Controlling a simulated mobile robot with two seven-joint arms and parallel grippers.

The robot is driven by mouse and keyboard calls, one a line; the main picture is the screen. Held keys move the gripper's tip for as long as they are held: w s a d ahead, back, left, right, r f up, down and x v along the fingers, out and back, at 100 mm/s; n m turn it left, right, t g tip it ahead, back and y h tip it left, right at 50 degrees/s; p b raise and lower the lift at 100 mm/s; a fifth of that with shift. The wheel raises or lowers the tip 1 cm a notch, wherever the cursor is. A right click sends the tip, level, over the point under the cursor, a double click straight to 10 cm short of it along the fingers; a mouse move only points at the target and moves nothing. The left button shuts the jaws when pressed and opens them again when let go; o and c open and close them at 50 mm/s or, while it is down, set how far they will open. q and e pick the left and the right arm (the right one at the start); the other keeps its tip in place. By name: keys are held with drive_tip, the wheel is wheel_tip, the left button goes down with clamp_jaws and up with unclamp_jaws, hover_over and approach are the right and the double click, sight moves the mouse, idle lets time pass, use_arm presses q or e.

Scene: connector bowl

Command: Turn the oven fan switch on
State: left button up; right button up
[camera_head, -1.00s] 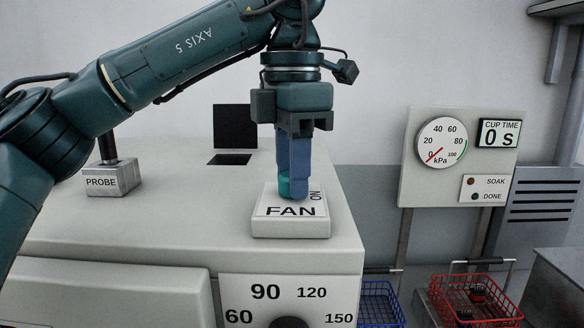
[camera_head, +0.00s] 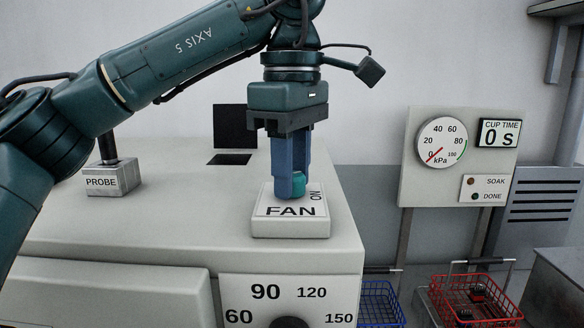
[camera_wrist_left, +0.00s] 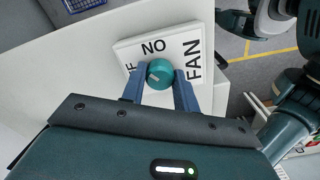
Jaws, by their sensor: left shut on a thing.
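The fan switch is a round teal knob (camera_head: 298,184) on a white block labelled FAN (camera_head: 290,226), on top of the pale oven housing (camera_head: 130,225). ON is printed at the block's right side. My left gripper (camera_head: 292,190) points straight down with its blue fingers shut on the knob. In the left wrist view the knob (camera_wrist_left: 159,73) sits between the two fingertips. ON and FAN are readable there, and a finger partly covers the OFF lettering. I cannot clearly tell which way the knob points. My right gripper is not in view.
A PROBE block (camera_head: 113,178) stands left on the housing, under my arm. A temperature dial panel (camera_head: 290,298) is on the front. A gauge panel (camera_head: 458,160) stands at the right. Blue (camera_head: 380,303) and red (camera_head: 472,300) wire baskets are lower right.

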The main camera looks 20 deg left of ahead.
use_arm(q)
drive_tip(key=m, duration=0.3)
drive_tip(key=shift+m, duration=2.2)
drive_tip(key=o, duration=1)
wheel_tip(320, 180, up, 13)
drive_tip(key=shift+r, duration=0.15)
